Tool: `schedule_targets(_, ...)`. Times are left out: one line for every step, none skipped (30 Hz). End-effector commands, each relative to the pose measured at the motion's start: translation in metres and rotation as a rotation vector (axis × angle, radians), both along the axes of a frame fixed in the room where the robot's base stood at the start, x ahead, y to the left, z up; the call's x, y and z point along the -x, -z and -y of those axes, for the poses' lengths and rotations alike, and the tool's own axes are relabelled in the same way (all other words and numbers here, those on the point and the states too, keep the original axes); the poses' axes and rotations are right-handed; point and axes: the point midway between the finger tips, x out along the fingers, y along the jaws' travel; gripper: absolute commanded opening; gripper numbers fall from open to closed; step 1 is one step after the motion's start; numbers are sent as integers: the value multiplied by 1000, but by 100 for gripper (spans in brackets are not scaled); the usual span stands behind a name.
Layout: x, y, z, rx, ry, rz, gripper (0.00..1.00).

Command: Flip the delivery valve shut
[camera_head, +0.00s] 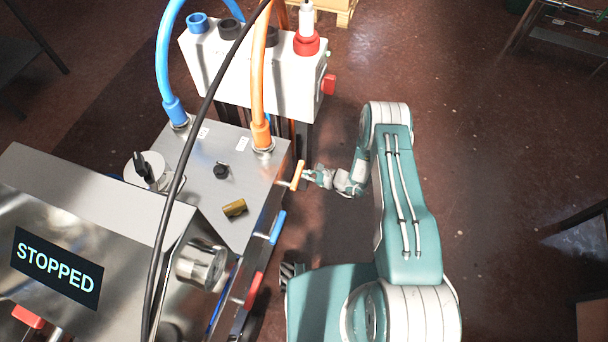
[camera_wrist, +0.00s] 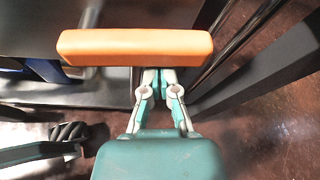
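An orange lever handle (camera_head: 298,175) sticks out from the right side of the metal machine, below the orange hose. I cannot tell from any label whether it is the delivery valve. My gripper (camera_head: 312,177) is right at this handle, on its right side. In the wrist view the orange handle (camera_wrist: 135,47) lies crosswise over the fingertips and reaches further to the left than to the right. My gripper's fingers (camera_wrist: 160,78) are drawn together; their tips are hidden behind the handle. Whether they touch it is unclear.
A blue handle (camera_head: 277,227) and a red handle (camera_head: 254,290) sit lower on the same machine side. A display (camera_head: 57,268) reads STOPPED. A black cable (camera_head: 180,170) hangs across the view. A red knob (camera_head: 329,84) is on the white box.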

Motion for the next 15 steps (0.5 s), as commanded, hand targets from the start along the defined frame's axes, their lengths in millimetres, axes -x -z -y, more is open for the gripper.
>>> schedule_targets(-1, -3, 0, 9, 1, 32, 0)
schedule_targets(-1, -5, 0, 17, 0, 54, 0)
schedule_targets(-1, -7, 0, 30, -1, 84, 0)
schedule_targets(-1, -8, 0, 38, 0, 109, 0)
schedule_targets(-1, -10, 0, 48, 0, 136, 0)
schedule_targets(-1, -12, 0, 61, 0, 172, 0)
schedule_targets(0, -14, 0, 71, 0, 198, 0)
schedule_targets(0, -15, 0, 80, -1, 225, 0)
schedule_targets(0, -18, 0, 94, 0, 261, 0)
schedule_targets(0, -19, -1, 104, -2, 288, 0)
schedule_targets(1, -21, -1, 113, -1, 315, 0)
schedule_targets(1, -23, -1, 126, -1, 350, 0)
schedule_targets(1, -25, -1, 136, -1, 377, 0)
schedule_targets(2, -27, -1, 146, 0, 404, 0)
schedule_targets(2, -29, -2, 158, -1, 440, 0)
